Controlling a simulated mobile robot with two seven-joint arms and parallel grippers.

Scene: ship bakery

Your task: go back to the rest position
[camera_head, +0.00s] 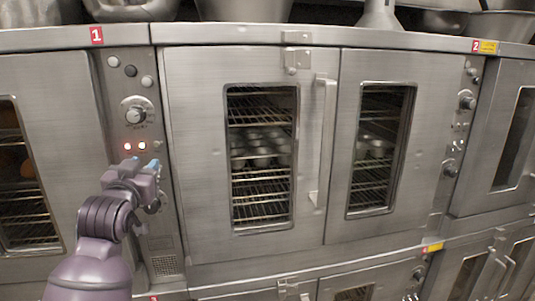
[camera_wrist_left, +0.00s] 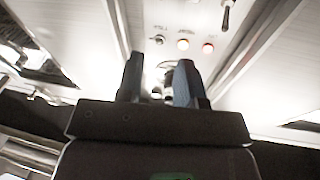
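My left gripper (camera_head: 142,164) is in front of the oven's control panel (camera_head: 160,243), just below two lit indicator lights (camera_head: 135,146). In the left wrist view my left gripper (camera_wrist_left: 160,78) has its two blue-tipped fingers apart. A small metallic control (camera_wrist_left: 166,70) shows in the gap between them; whether the fingers touch it or the panel I cannot tell. The indicator lights also show above the fingers in the wrist view (camera_wrist_left: 183,44). My right gripper is in neither view.
A steel oven with two windowed doors (camera_head: 195,150) stands right of the panel, racks and tins inside. Its vertical door handle (camera_head: 322,140) sticks out. A round knob (camera_head: 136,115) is above the lights. More ovens stand at both sides; metal pots (camera_head: 243,10) stand on top.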

